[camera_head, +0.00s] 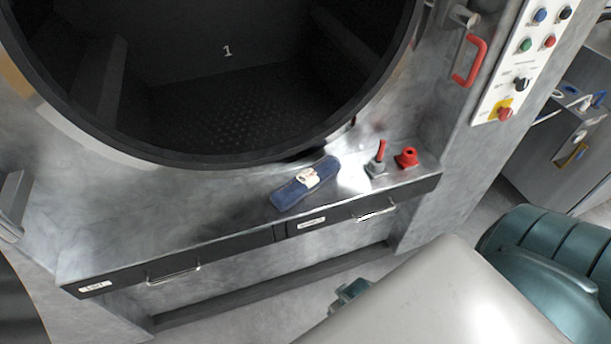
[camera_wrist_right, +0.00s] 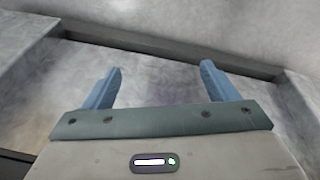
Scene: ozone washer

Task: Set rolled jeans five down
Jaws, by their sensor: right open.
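The rolled jeans (camera_head: 305,183) are a dark blue roll with a pale band and a small red mark around the middle. They lie slantwise on the metal ledge below the washer's round opening, touching nothing else that I can see. My right gripper (camera_wrist_right: 158,88) is open and empty in the right wrist view, its two blue fingers wide apart above the grey floor. In the head view only a small part of the right gripper (camera_head: 350,292) shows past my pale arm, below and in front of the ledge, apart from the jeans. My left gripper is not in view.
The washer drum (camera_head: 215,100) stands open and dark behind the ledge (camera_head: 170,240). A grey-and-red knob (camera_head: 378,160) and a red fitting (camera_head: 406,158) stand right of the jeans. Drawer handles (camera_head: 173,273) jut out below. A control panel (camera_head: 520,60) is at the upper right.

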